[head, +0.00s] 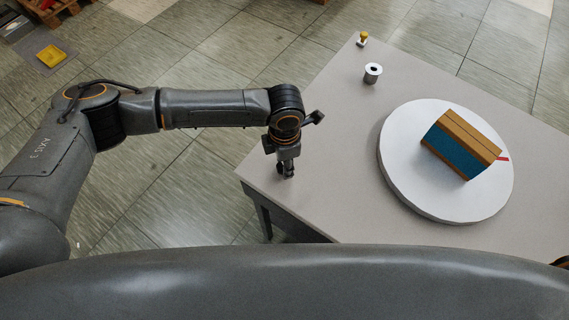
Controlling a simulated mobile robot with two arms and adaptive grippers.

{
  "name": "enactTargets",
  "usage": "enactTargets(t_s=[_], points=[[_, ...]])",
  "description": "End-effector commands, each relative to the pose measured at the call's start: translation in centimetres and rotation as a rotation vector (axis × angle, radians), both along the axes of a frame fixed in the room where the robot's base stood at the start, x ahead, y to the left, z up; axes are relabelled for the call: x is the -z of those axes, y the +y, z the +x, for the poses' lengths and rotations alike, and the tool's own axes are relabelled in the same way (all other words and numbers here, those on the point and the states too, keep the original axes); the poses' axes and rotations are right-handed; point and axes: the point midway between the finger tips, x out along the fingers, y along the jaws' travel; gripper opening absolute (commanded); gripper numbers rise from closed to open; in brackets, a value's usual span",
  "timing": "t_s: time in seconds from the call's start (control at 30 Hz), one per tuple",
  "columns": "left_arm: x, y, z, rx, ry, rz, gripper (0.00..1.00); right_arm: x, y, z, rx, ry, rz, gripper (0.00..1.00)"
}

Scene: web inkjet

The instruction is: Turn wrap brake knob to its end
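My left gripper (286,171) points down over the near left corner of the grey table, apart from the objects there. Its fingers are small and dark, and I cannot tell whether they are open or shut. A silver cylinder with a dark centre (373,74) stands near the table's far left edge. A small yellow-topped piece on a white base (362,39) stands beyond it at the far corner. I cannot tell which of these, if either, is the wrap brake knob. My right gripper is not in view.
A round white turntable (398,180) sits on the table (325,150), carrying a blue and brown box (452,148). A small red mark (503,159) shows beside the box. The table between my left gripper and the cylinder is clear. A yellow tray (52,56) lies on the floor.

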Motion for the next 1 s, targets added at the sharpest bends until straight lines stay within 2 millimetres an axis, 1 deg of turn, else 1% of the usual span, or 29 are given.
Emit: enactTargets(t_s=[0.07,0.43,0.47,0.5,0.57,0.87,0.97,1.0], points=[[0.2,0.0,-0.1,0.007,0.002,0.001,0.07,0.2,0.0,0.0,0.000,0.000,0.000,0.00],[0.1,0.0,-0.1,0.010,0.003,0.001,0.07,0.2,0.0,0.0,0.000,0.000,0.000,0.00],[0.1,0.0,-0.1,0.010,0.003,0.001,0.43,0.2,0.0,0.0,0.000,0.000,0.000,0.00],[0.1,0.0,-0.1,0.010,0.003,0.001,0.51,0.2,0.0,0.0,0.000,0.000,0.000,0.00],[0.1,0.0,-0.1,0.009,0.002,0.001,0.62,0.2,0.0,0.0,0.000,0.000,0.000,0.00],[0.0,0.0,0.0,0.009,0.001,0.000,0.62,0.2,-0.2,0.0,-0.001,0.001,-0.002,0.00],[-0.6,0.0,0.0,0.009,-0.001,-0.002,0.62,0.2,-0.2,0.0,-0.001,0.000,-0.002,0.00],[-1.1,0.0,0.1,0.009,-0.002,-0.002,0.62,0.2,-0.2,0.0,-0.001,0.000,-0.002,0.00]])
